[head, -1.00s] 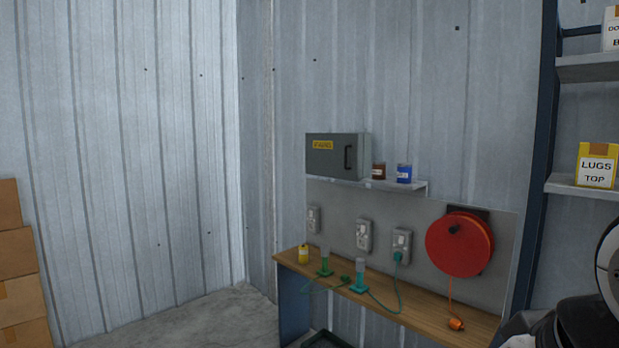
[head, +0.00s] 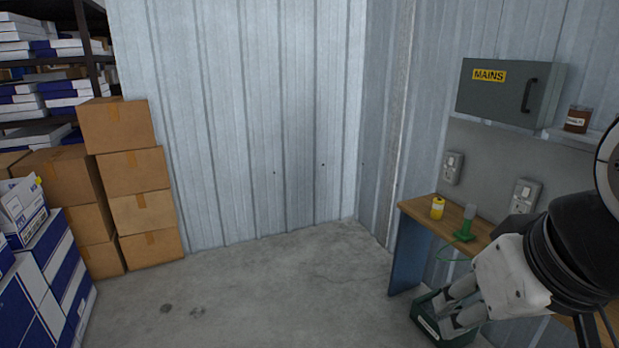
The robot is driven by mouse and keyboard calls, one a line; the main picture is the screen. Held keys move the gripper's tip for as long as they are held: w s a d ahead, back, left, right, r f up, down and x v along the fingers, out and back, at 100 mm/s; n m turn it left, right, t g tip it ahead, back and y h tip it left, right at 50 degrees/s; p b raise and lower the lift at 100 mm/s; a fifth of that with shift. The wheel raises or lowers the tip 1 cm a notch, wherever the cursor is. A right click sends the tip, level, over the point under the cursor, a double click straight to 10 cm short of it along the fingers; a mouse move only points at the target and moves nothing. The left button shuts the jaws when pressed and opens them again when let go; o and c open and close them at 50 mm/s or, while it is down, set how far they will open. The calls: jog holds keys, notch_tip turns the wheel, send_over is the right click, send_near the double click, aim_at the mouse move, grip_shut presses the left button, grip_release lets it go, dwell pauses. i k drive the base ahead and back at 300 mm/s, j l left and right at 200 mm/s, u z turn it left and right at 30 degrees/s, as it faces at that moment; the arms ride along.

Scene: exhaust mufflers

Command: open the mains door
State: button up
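The mains box (head: 508,100) is a grey cabinet on the right wall, with a yellow MAINS label (head: 489,76) at its upper left. Its front door is shut, with a dark upright bar handle (head: 529,95) near the right edge. My gripper (head: 448,308) is at the lower right, well below the box and not touching it. Its two grey fingers point left and look spread apart, with nothing seen between them.
A wooden bench (head: 415,208) below the box carries a yellow bottle (head: 437,208) and a green-based item (head: 465,232). A brown tin (head: 577,119) stands right of the box. A green crate (head: 428,327) is on the floor. Cardboard boxes (head: 140,215) stand left; the middle floor is clear.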

aim_at(516, 93)
jog(key=i+j, duration=0.1)
jog(key=i, duration=0.6)
jog(key=i+j+z, duration=0.15)
jog(key=i, duration=0.55)
